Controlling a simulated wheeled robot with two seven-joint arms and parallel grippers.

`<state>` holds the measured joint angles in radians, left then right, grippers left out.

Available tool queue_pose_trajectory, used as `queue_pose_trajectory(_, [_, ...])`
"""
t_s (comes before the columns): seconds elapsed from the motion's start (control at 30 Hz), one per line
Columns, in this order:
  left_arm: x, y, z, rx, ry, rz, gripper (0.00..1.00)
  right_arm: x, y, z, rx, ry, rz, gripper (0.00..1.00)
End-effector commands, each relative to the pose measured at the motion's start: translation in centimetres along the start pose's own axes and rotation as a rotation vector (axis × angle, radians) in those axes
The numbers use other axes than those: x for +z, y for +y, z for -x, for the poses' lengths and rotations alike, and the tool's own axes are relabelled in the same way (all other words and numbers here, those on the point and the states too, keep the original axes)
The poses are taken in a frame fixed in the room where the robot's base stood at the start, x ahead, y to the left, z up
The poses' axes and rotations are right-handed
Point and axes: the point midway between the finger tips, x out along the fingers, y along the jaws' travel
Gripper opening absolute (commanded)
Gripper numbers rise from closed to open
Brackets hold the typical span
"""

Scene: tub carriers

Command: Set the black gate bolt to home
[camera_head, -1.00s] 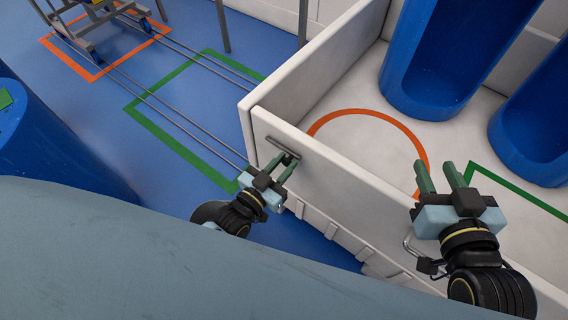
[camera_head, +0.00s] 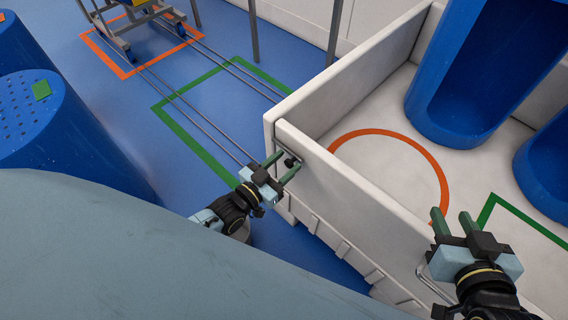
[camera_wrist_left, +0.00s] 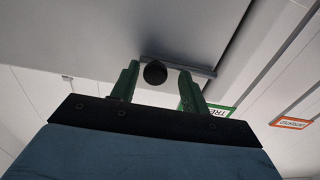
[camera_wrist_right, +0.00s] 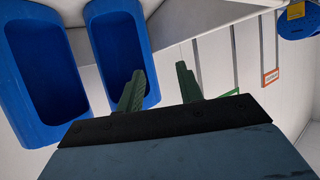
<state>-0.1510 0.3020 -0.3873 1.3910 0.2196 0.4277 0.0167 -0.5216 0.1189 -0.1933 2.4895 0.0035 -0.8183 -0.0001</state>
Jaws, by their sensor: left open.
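The black gate bolt (camera_head: 289,162) shows as a round black knob on a dark slotted plate on the outer face of the white wall, near its corner. In the left wrist view the knob (camera_wrist_left: 155,73) sits between the fingers, near one end of the slot. My left gripper (camera_head: 283,165) is open, with its green fingers on either side of the knob; I cannot tell whether they touch it. My right gripper (camera_head: 452,222) is apart from the bolt, above the wall's rim at the lower right, with its fingers spread and nothing between them.
The white-walled bay (camera_head: 350,215) has an orange ring (camera_head: 447,180) on its floor and large blue tubs (camera_head: 440,125) inside. Blue drums (camera_head: 75,135) stand at the left. Rails cross the blue floor through a green outline (camera_head: 158,110) to a wheeled cart (camera_head: 125,52).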

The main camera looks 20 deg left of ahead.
Motion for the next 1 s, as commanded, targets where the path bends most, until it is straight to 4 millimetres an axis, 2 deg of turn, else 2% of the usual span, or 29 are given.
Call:
queue_pose_trajectory(0.23, [0.0,0.1,0.6,0.001,-0.002,0.001,0.46,0.4,0.1,0.1,0.001,-0.032,0.000,0.36])
queue_pose_trajectory(0.57, [-0.1,0.1,4.8,0.001,-0.003,0.001,0.46,5.7,1.1,2.2,0.029,-0.355,-0.005,0.36])
queue_pose_trajectory(0.8, [-0.1,0.1,8.5,0.001,-0.003,0.000,0.46,9.5,1.9,5.1,0.050,-0.611,-0.014,0.36])
queue_pose_trajectory(1.0, [-0.1,0.0,11.3,0.000,-0.003,0.000,0.46,11.7,2.3,7.4,0.063,-0.777,-0.022,0.36])
